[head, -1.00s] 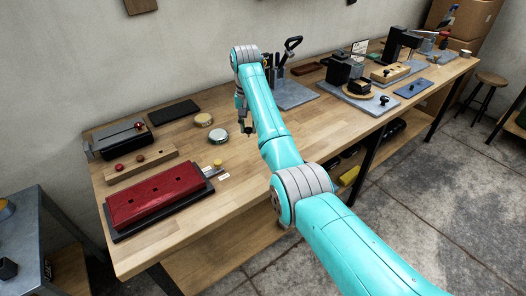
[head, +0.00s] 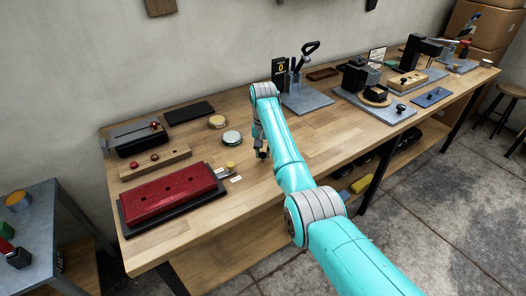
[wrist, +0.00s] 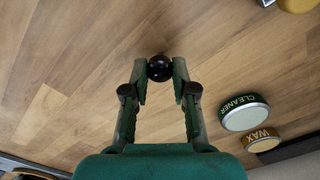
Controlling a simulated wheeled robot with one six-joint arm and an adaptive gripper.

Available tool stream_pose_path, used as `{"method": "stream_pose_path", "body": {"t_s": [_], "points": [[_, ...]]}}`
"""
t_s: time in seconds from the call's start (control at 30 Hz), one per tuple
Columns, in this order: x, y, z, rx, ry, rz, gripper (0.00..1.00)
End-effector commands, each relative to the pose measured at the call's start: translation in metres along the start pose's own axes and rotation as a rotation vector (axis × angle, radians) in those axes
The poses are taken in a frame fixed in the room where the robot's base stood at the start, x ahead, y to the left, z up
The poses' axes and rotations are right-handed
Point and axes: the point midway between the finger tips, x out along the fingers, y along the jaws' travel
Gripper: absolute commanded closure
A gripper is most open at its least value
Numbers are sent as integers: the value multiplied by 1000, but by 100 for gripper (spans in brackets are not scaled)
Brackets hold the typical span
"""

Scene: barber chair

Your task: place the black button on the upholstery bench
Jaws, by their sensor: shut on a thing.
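My gripper (head: 262,154) hangs over the wooden workbench (head: 325,138), to the right of the tins and the red pad. The wrist view shows my gripper (wrist: 160,72) shut on a round, glossy black button (wrist: 159,68) between its fingertips. In the head view the button is too small to tell from the dark fingertips. Bare wood lies beneath it; I cannot tell whether the button touches the surface or is slightly above it. The bench is most likely the upholstery bench, though no label says so.
A cleaner tin (wrist: 245,112) and a wax tin (wrist: 262,140) stand nearby. A red tufted pad (head: 170,193) lies at the left front. A grey plate with tools (head: 305,100) stands behind. The bench middle is clear; a metal cart (head: 40,215) is at far left.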

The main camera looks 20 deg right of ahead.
Motion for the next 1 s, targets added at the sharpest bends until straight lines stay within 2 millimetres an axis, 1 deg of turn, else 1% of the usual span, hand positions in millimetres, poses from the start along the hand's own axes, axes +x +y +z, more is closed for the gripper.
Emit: {"method": "stream_pose_path", "body": {"t_s": [0.17,0.2,0.27,0.57,0.67,0.77,0.87,1.0], "points": [[3,0,0,0,-1,0,92],[3,0,0,0,0,0,64],[2,0,0,0,0,0,49],[2,0,0,0,0,0,49],[-3,0,0,0,1,0,49],[-15,0,-1,0,3,-1,49],[-32,0,-1,0,3,-1,49],[-61,0,-1,0,3,-1,49]]}}
